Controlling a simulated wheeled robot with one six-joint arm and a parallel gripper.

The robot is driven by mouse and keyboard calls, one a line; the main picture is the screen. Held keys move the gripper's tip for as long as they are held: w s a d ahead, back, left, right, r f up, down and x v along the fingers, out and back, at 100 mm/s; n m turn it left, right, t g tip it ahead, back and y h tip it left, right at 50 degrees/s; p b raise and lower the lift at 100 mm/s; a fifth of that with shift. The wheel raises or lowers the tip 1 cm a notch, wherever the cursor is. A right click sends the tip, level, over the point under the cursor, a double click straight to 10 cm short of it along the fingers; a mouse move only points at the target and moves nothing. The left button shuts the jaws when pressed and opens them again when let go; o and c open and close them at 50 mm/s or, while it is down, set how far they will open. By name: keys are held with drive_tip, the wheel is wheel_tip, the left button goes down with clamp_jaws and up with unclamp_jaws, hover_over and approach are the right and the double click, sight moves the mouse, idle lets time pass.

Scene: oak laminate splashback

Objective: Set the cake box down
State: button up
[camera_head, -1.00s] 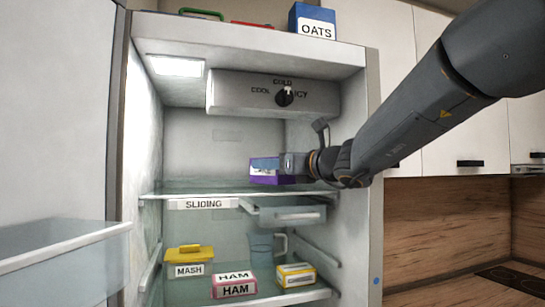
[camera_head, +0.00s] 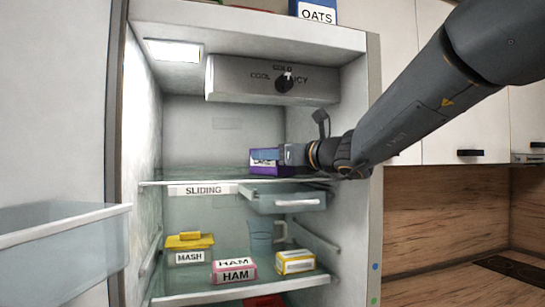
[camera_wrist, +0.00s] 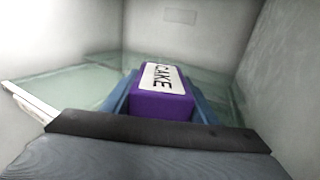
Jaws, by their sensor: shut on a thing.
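The cake box (camera_head: 266,168) is purple with a white label. In the wrist view the box (camera_wrist: 161,105) shows its CAKE label upward, with my gripper's blue fingers (camera_wrist: 160,108) along both sides. My gripper (camera_head: 284,155) is shut on the box in the fridge's upper compartment. The box is at or just above the glass sliding shelf (camera_head: 215,180); I cannot tell whether its underside touches the glass.
A shallow drawer (camera_head: 288,200) hangs below the shelf on the right. Lower down stand a yellow-lidded MASH tub (camera_head: 189,249), a HAM box (camera_head: 234,271), a yellow-and-white box (camera_head: 296,262) and a pitcher (camera_head: 261,237). The shelf left of the cake box is clear. The cooling dial unit (camera_head: 270,82) is overhead.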

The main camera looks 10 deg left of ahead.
drive_tip(key=shift+f+b, duration=0.25)
drive_tip(key=shift+b, duration=0.1)
drive_tip(key=o, duration=1.5)
drive_tip(key=shift+d, duration=0.15)
